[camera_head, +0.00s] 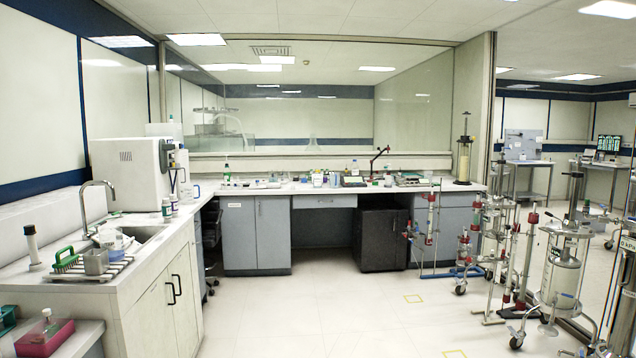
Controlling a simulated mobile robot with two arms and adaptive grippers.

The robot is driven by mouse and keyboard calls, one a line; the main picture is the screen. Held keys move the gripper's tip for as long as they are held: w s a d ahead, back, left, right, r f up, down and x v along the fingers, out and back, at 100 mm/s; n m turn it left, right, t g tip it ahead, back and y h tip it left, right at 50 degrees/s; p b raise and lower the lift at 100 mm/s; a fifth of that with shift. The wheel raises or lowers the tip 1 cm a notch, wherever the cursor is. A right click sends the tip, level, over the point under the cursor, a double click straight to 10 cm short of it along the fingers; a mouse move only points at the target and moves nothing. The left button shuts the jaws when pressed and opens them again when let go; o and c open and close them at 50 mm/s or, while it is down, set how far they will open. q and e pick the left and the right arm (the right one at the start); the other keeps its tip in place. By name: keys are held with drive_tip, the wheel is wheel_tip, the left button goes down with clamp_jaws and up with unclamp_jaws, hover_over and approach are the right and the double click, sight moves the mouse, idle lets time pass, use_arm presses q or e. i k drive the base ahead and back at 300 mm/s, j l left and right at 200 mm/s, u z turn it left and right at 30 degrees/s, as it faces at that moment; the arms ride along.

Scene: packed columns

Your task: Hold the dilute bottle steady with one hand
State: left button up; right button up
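Neither of my grippers shows in the head view. I cannot tell which bottle is the dilute bottle, as no label is readable. A clear bottle with a green cap (227,174) stands on the back counter. A small bottle with a pinkish cap (48,319) sits in a pink tray (62,337) at the lower left.
A sink (135,235) and a large white machine (128,172) occupy the left counter (140,282). Several wheeled column stands, one with a clear vessel (562,275), crowd the right. A black cabinet (381,239) stands under the back counter. The middle floor (300,305) is clear.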

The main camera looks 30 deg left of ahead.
sight(317, 178)
drive_tip(key=i+j+u, duration=0.75)
drive_tip(key=i, duration=0.2)
drive_tip(key=i+u, duration=0.55)
drive_tip(key=i, duration=3.9)
drive_tip(key=i+z, duration=0.1)
drive_tip(key=i, duration=0.4)
drive_tip(key=i+j+z, duration=0.1)
drive_tip(key=i, duration=0.4)
drive_tip(key=i+j+z, duration=0.15)
drive_tip(key=i, duration=0.3)
drive_tip(key=i+j+z, duration=0.1)
drive_tip(key=i, duration=0.4)
drive_tip(key=j, duration=0.1)
